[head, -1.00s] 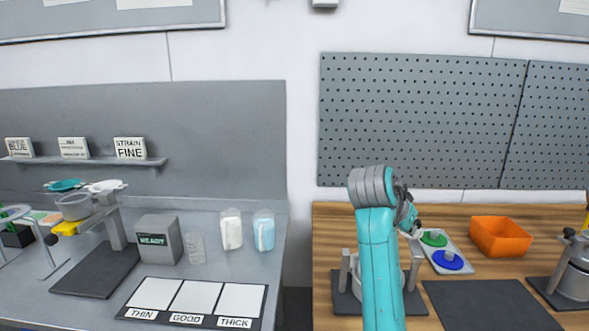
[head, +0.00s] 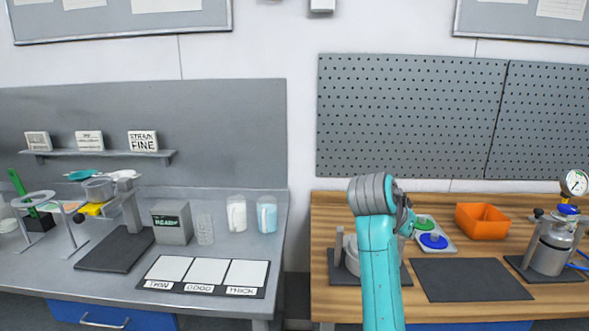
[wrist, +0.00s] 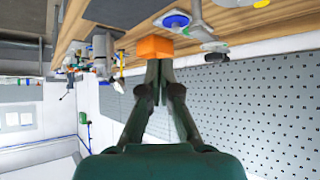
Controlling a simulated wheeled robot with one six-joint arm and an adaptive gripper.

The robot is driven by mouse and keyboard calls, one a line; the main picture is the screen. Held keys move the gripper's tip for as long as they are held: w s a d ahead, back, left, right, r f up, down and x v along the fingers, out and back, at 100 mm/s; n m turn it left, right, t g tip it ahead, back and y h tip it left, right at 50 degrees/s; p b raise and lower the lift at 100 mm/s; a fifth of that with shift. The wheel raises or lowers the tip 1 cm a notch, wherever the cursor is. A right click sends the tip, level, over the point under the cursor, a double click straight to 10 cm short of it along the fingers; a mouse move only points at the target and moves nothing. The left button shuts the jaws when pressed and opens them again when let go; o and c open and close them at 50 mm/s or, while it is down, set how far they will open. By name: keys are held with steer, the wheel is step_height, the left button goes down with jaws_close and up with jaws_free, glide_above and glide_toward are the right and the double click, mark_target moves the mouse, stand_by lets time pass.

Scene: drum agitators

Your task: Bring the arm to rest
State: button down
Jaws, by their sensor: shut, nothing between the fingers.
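My arm (head: 378,262) stands upright in the head view, in front of the wooden bench. It is folded, with its grey joint on top, and my gripper is hidden there. In the wrist view my gripper (wrist: 158,64) is shut and empty, its two fingertips together. The wrist picture is upside down. The orange bin (wrist: 155,47) shows just beyond the fingertips, apart from them as far as I can tell.
The wooden bench (head: 330,215) holds an orange bin (head: 482,221), a dark mat (head: 470,280), a tray with green and blue discs, and a pressure pot (head: 552,245) with a gauge. A grey bench (head: 225,262) stands left, past a gap. A pegboard (head: 410,115) is behind.

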steer(key=s+f+n+t+y, duration=0.1)
steer(key=s+f+n, duration=0.15)
steer(key=f, duration=0.85)
steer(key=s+f+n+t, duration=0.2)
steer(key=s+f, duration=0.1)
steer(key=f, duration=0.8)
steer(key=s+a+f+n+t+y, duration=0.2)
steer(key=s+a+f+n+y, duration=0.15)
steer(key=s+f, duration=1.05)
steer(key=s+a+f+n+t+y, duration=0.1)
steer(key=s+a, duration=0.1)
steer(key=s, duration=0.9)
steer(key=s+a+f+n+t+y, duration=0.1)
steer(key=s, duration=1)
steer(key=s+r, duration=0.6)
steer(key=s, duration=0.2)
steer(key=s+a+r+t, duration=0.1)
steer(key=s+r, duration=0.5)
steer(key=s, duration=0.2)
steer(key=shift+s+a+t+y, duration=0.15)
steer(key=shift+s+t+y, duration=0.15)
steer(key=shift+s+y, duration=0.15)
